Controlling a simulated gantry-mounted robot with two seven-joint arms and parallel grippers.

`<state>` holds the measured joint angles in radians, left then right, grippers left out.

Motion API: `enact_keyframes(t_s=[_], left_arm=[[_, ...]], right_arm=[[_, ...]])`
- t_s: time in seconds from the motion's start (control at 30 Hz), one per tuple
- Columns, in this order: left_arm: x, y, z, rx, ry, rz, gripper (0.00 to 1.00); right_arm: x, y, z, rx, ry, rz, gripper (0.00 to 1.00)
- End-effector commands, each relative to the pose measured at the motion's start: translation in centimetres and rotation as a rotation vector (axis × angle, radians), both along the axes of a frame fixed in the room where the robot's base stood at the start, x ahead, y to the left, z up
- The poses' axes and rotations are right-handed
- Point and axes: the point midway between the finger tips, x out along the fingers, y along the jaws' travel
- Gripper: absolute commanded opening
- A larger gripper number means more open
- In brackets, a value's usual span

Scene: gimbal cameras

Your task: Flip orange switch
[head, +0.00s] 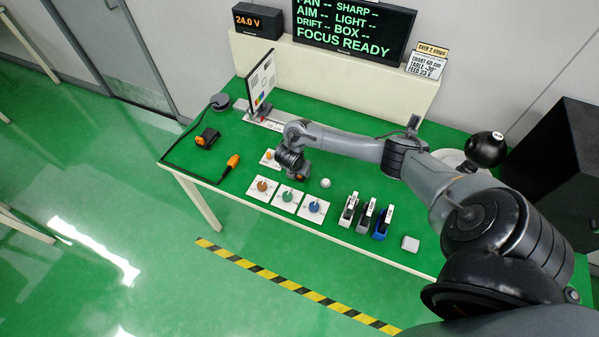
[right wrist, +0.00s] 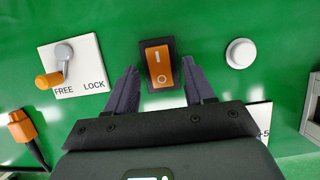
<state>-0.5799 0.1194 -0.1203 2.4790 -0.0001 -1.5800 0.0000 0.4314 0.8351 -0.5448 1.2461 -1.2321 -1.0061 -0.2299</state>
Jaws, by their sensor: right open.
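The orange rocker switch (right wrist: 158,63) in a black frame shows in the right wrist view, with a line mark on its upper half and a ring mark on its lower half. My right gripper (right wrist: 160,75) is open, with one dark finger on each side of the switch's lower part in this view. I cannot tell whether the fingers touch it. In the head view my right gripper (head: 298,172) points down at the table and mostly hides the switch. My left gripper is not in view.
A FREE/LOCK plate with an orange-tipped lever (right wrist: 50,80) lies left of the switch, a white round button (right wrist: 240,53) right. Three knob plates (head: 287,196) line the front edge, with upright coloured holders (head: 365,215) to their right. A cable with an orange plug (head: 233,161) lies left.

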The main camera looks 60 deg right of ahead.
Motion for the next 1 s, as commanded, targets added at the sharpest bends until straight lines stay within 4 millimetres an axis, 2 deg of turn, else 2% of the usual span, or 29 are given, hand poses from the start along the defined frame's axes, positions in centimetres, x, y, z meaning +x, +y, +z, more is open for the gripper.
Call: enact_keyframes(t_s=[0.37, 0.7, 0.87, 1.0], left_arm=[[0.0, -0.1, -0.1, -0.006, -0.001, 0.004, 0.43], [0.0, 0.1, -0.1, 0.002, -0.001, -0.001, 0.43], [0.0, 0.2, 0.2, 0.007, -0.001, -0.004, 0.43], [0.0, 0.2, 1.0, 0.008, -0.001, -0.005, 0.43]], right_arm=[[0.0, -0.2, -0.4, 0.0, 0.0, 0.0, 0.53], [0.0, -0.2, -0.4, 0.0, 0.0, 0.0, 0.01], [0.0, -0.3, -0.2, 0.017, 0.003, -0.002, 0.0], [0.1, -0.7, 0.1, 0.106, 0.013, -0.004, 0.0]])
